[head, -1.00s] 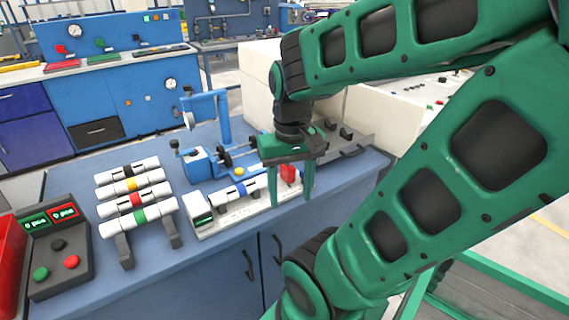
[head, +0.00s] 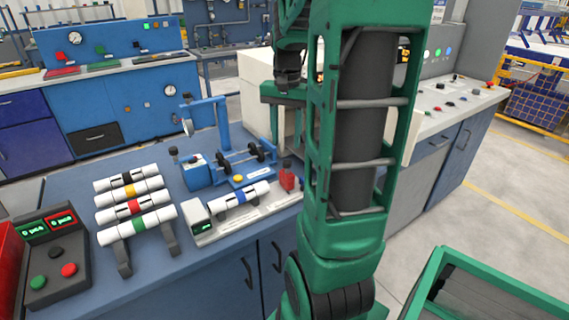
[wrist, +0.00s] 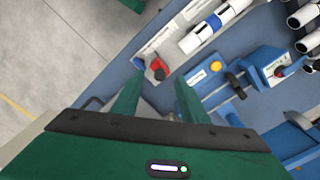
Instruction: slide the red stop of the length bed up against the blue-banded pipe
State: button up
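The red stop (head: 287,181) stands near the right end of the white length bed (head: 246,217). The blue-banded pipe (head: 241,194), white with a blue band, lies along the bed to its left. A short gap shows between the pipe's end and the stop. In the wrist view the red stop (wrist: 157,70) appears beyond my fingertips, and the blue-banded pipe (wrist: 216,28) is beyond it to the upper right. My gripper (wrist: 158,82) is open and empty, raised above the bed. In the head view my arm hides much of it.
A rack (head: 124,262) of several banded pipes stands left of the bed. A blue fixture with rollers (head: 240,160) stands behind it. A control box (head: 55,262) with counters and buttons is at the front left. A green-framed bin (head: 480,290) is at the lower right.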

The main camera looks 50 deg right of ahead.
aim_at(287, 161)
jog(key=shift+m, duration=0.4)
jog(key=f, duration=0.3)
jog(key=w+d+f, duration=0.1)
jog(key=f, duration=0.3)
jog(key=d+f, duration=0.1)
jog(key=f, duration=0.3)
jog(key=shift+w+d, duration=0.25)
grip_shut()
